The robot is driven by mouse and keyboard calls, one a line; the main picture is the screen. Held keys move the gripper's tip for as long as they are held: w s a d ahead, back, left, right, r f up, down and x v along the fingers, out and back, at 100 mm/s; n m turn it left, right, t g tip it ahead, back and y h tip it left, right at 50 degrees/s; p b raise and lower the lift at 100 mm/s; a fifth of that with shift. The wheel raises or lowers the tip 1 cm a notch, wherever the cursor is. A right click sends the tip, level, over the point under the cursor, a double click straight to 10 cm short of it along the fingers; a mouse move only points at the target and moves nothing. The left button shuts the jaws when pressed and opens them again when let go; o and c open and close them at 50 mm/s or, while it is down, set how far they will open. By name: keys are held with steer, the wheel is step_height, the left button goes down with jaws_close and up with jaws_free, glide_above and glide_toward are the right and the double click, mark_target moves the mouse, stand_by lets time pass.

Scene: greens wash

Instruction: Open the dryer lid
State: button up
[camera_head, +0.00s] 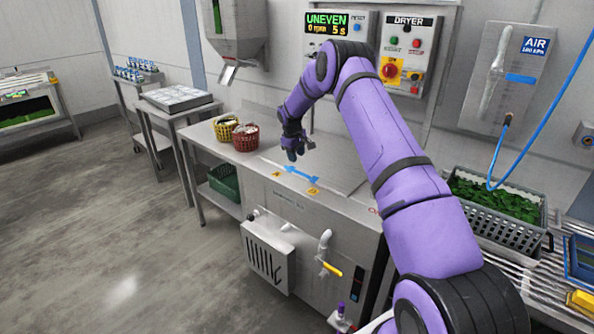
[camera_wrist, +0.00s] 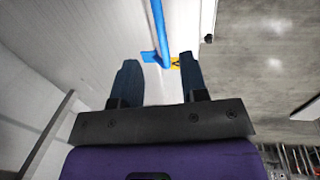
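The dryer (camera_head: 300,235) is a steel cabinet in the middle of the head view. Its flat lid (camera_head: 335,178) looks shut. A blue bar handle (camera_head: 300,175) lies near the lid's front edge, and it also shows in the wrist view (camera_wrist: 158,25). My gripper (camera_head: 293,153) is above the lid, just behind and above the handle, fingers pointing down. In the wrist view my gripper (camera_wrist: 158,62) has its two fingers apart with nothing held. The handle appears beyond the fingertips, roughly in line with the gap; contact cannot be seen.
A yellow basket (camera_head: 225,128) and a red basket (camera_head: 245,138) stand left of the lid. The display (camera_head: 327,24) reads UNEVEN, 0 rpm, 5 s, beside the dryer panel (camera_head: 408,50). A grey crate of greens (camera_head: 505,230) stands right. Open floor lies left.

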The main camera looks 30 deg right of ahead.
mark_target(299, 172)
steer(key=f, duration=0.2)
steer(key=d+f, duration=0.1)
steer(key=f, duration=0.5)
steer(key=shift+w+d, duration=0.25)
steer(key=shift+c, duration=0.5)
jaws_close()
